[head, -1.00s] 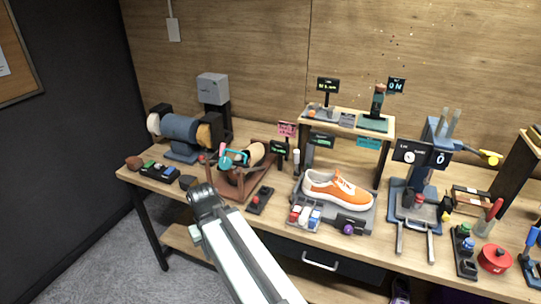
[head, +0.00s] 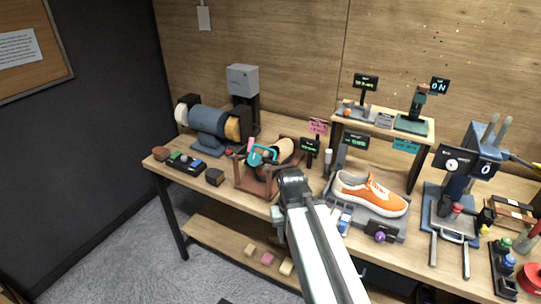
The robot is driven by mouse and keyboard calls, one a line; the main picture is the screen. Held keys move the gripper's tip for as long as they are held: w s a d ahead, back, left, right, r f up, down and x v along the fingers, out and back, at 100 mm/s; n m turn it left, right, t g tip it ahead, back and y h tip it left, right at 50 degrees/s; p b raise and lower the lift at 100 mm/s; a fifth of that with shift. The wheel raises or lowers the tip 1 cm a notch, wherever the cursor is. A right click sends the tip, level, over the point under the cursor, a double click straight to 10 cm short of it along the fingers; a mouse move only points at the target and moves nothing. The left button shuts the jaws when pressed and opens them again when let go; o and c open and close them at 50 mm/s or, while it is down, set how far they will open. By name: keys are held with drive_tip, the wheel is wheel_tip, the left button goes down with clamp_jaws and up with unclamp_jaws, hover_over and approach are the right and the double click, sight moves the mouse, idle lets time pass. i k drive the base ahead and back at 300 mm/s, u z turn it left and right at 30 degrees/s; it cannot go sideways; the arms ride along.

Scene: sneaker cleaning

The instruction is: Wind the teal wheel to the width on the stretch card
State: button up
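The teal wheel (head: 262,155) is on a brown wooden stand (head: 252,185) at the left middle of the bench, in front of a tan shoe-form shape (head: 284,148). A pink card (head: 318,127) stands behind it to the right; its writing is too small to read, so I cannot tell if it is the stretch card. A small black display (head: 310,146) with green characters stands below the card. My arm reaches up from the bottom, its top joint just right of and below the wheel. My gripper is not visible; I cannot tell whether it touches the wheel.
A blue grinder-like machine (head: 208,123) stands to the left, with a grey box (head: 243,79) on a post behind. An orange sneaker (head: 369,194) is on a grey tray to the right. Small blocks (head: 267,258) lie on the lower shelf.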

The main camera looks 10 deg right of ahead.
sight(255, 160)
drive_tip(key=u, duration=1.7)
drive_tip(key=k, duration=0.75)
drive_tip(key=u, duration=0.5)
drive_tip(key=i, duration=1)
